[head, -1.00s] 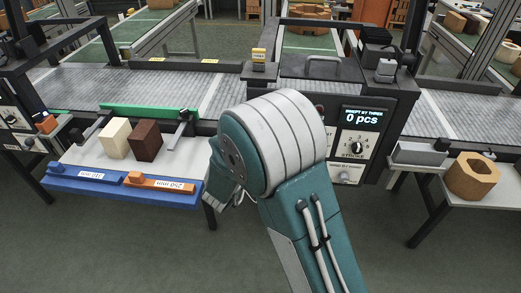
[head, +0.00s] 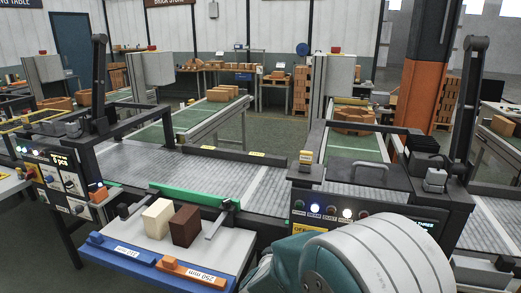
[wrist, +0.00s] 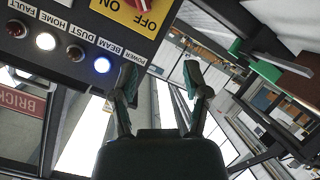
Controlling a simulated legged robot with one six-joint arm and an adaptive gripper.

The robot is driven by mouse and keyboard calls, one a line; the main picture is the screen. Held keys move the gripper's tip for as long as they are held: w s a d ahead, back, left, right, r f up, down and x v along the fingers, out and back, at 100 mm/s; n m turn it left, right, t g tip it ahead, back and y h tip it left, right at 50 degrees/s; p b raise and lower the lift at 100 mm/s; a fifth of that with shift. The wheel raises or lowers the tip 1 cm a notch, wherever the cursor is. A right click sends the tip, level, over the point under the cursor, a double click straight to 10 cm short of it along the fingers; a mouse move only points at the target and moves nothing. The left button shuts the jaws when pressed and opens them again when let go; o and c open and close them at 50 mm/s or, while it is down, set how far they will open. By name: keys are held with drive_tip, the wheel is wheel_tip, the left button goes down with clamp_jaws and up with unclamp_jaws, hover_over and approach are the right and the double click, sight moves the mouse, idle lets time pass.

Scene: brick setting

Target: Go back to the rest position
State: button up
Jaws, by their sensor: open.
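My gripper (wrist: 161,82) shows in the wrist view with its two fingers apart and nothing between them. It is beside the front of a control panel (wrist: 85,45) with lit buttons and a yellow switch plate. In the head view my own teal and white arm (head: 365,260) fills the lower right, and the gripper's fingers cannot be made out there. A cream block (head: 157,218) and a dark brown block (head: 185,226) stand side by side on a side table, left of my arm.
The side table has a blue front edge (head: 122,262) and an orange bar (head: 192,270). A green bar (head: 180,196) lies behind the blocks. A grey conveyor (head: 220,185) runs behind, and the machine's control panel (head: 340,213) is close to my arm.

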drive_tip(key=s+r+g+y, duration=0.2)
drive_tip(key=s+r+y, duration=0.65)
drive_tip(key=r, duration=0.25)
drive_tip(key=s+d+m+g+h, duration=0.1)
drive_tip(key=s+d, duration=0.3)
drive_tip(key=s, duration=0.6)
drive_tip(key=s+d+r+m+g+h, duration=0.1)
drive_tip(key=s+d+g, duration=0.3)
drive_tip(key=s, duration=0.6)
drive_tip(key=shift+s+d+h, duration=0.2)
drive_tip(key=shift+d+h, duration=0.05)
drive_tip(key=shift+h, duration=0.4)
